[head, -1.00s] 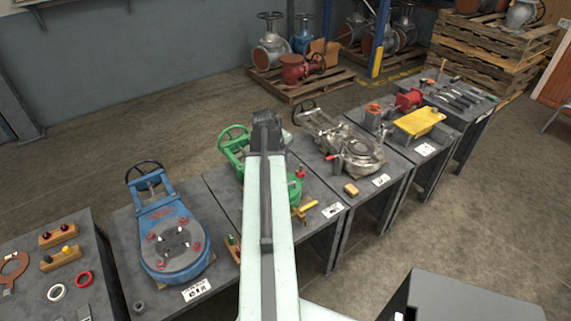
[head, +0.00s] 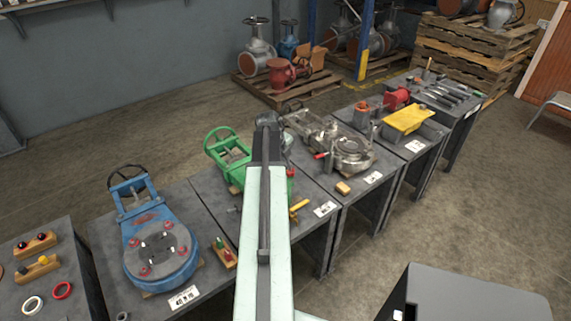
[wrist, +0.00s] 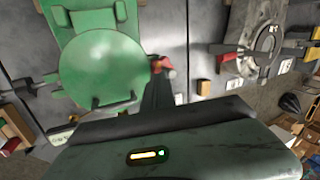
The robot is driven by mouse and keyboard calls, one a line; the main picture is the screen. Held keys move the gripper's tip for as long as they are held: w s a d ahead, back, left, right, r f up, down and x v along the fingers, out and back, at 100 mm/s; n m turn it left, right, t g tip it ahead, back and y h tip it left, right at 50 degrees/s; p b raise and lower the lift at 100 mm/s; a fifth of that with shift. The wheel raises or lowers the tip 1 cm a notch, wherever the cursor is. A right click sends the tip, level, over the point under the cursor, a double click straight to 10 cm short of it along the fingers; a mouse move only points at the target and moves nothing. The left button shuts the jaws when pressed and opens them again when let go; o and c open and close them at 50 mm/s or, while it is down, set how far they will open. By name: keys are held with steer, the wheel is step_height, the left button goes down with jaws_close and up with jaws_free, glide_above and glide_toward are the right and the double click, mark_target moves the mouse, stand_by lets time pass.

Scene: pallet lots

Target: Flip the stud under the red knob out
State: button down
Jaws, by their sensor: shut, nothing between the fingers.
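A red knob (wrist: 161,63) stands at the right edge of the green valve body (wrist: 104,68) in the wrist view. In the head view the same red knob (head: 290,172) shows just right of my arm, and the green valve (head: 226,152) is partly hidden behind the arm. The stud under the knob is not clearly visible. My gripper (wrist: 158,92) shows in the wrist view as a dark narrow shape, shut and empty, just below the knob in the picture. Whether it touches the knob I cannot tell. In the head view my arm hides the fingers.
A blue valve (head: 160,252) with several red caps stands on the table to the left. A grey valve (head: 345,150) with a red-handled part stands to the right. A yellow T-handle (head: 299,208) lies near the green valve's table edge. A small knobbed block (head: 222,256) sits between the blue and green valves.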

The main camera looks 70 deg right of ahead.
steer(key=shift+s+d+r+p, duration=0.25)
steer(key=shift+d+p, duration=0.1)
steer(key=shift+d, duration=0.1)
steer(key=s+d+f+t+y+b, duration=0.2)
steer(key=s+d+f+y+b, duration=0.1)
steer(key=d, duration=0.7)
steer(key=shift+s+f+y+b, duration=0.3)
steer(key=shift+s+f+b, duration=0.25)
steer(key=shift+s+f, duration=0.9)
steer(key=shift+s+r, duration=0.35)
steer(key=s+d+r+p, duration=0.5)
steer(key=d+r+p, duration=0.1)
steer(key=r+p, duration=0.3)
steer(key=shift+s+r, duration=0.15)
